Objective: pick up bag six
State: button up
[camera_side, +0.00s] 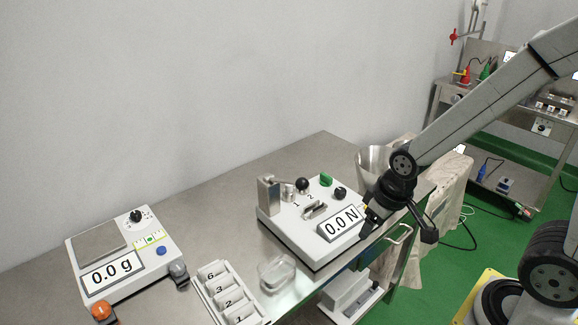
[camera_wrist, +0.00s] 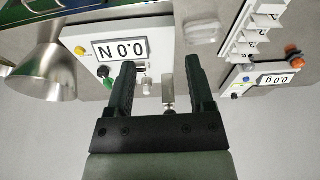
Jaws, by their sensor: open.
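A white rack (camera_side: 234,318) stands at the front of the metal table in the side view, with slots marked 6, 3, 2 and 1. The slot marked 6 (camera_side: 212,270) is at the far end, and a pale shape that may be bag six sits there, too small to make out. The rack also shows at the upper right in the wrist view (camera_wrist: 238,45), where I cannot read its numbers. My gripper (camera_wrist: 160,68) is open with nothing between its fingers. In the side view it hangs by the right end of the table, well to the right of the rack.
A force tester (camera_side: 295,232) reading 0.0 N stands between my gripper and the rack. A clear tray (camera_side: 277,273) sits beside the rack. A scale (camera_side: 120,262) reading 0.0 g is at the left. A metal funnel (camera_side: 374,160) is behind my gripper.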

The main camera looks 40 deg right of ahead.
jog(key=w+a+n, duration=0.3)
jog(key=w+n, duration=0.1)
jog(key=w, duration=0.4)
jog(key=n+y, duration=0.4)
jog(key=n, duration=0.9)
send_near(212, 266)
jog(key=f, duration=0.2)
jog(key=shift+w+a+f+g, duration=0.1)
jog(key=shift+w+a+g, duration=0.3)
jog(key=shift+w, duration=0.1)
jog(key=shift+x, duration=1.3)
jog(key=shift+x, duration=2.55)
